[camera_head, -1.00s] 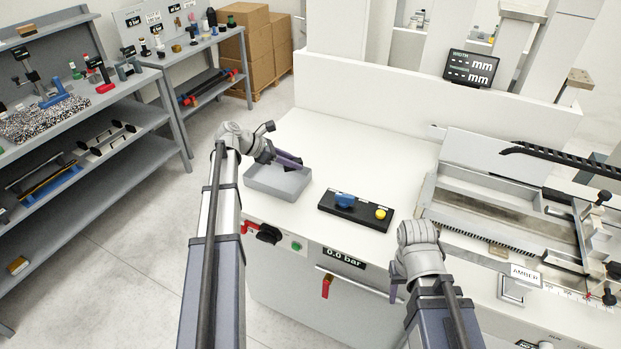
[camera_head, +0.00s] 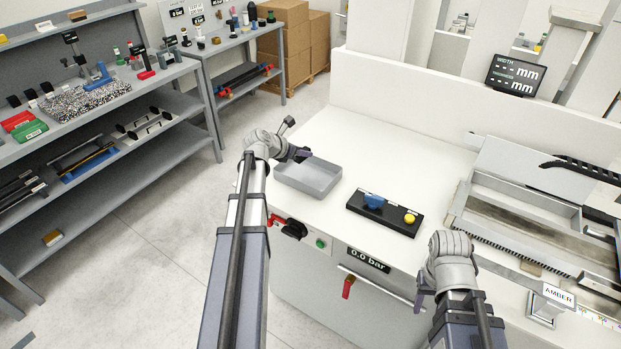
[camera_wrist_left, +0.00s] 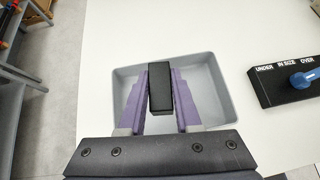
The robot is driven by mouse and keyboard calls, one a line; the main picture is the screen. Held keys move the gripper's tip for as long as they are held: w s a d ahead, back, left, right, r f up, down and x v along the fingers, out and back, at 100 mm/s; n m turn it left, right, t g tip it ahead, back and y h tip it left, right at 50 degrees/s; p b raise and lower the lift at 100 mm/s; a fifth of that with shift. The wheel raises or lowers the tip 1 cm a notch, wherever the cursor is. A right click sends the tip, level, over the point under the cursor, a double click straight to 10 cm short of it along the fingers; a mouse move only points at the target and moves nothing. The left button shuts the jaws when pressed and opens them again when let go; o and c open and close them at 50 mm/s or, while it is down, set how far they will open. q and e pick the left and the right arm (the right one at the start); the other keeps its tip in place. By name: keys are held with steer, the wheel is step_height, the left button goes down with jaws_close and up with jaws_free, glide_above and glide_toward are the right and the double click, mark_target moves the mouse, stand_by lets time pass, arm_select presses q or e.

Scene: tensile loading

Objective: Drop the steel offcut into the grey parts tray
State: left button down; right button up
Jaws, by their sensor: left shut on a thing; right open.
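A dark rectangular block, which I take as the steel offcut (camera_wrist_left: 160,88), is clamped between the purple fingers of my left gripper (camera_wrist_left: 160,95). The grey parts tray (camera_wrist_left: 216,98) lies behind and below it in the left wrist view, so the block overlaps the tray's floor. In the head view the tray (camera_head: 322,188) sits on the white worktop. My left gripper (camera_head: 302,156) is by the tray's back left rim there, and the block is not clear in that view. My right gripper (camera_head: 420,298) is open and empty in front of the worktop.
A black control box (camera_head: 384,213) with a blue knob and yellow button stands right of the tray. A machine bed (camera_head: 530,222) lies further right. A display (camera_head: 515,75) stands at the back. Shelves (camera_head: 110,105) with tools stand left. The worktop behind the tray is clear.

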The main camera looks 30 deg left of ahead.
arm_select(q)
steer(key=b, duration=0.5)
glide_above(303, 178)
step_height(303, 178, down, 5)
steer(key=shift+f, duration=0.1)
steer(key=shift+p, duration=0.3)
steer(key=c, duration=0.5)
jaws_free()
steer(key=p+v, duration=0.4)
steer(key=v, duration=0.4)
steer(key=shift+p, duration=0.35)
steer(key=shift+w, duration=0.1)
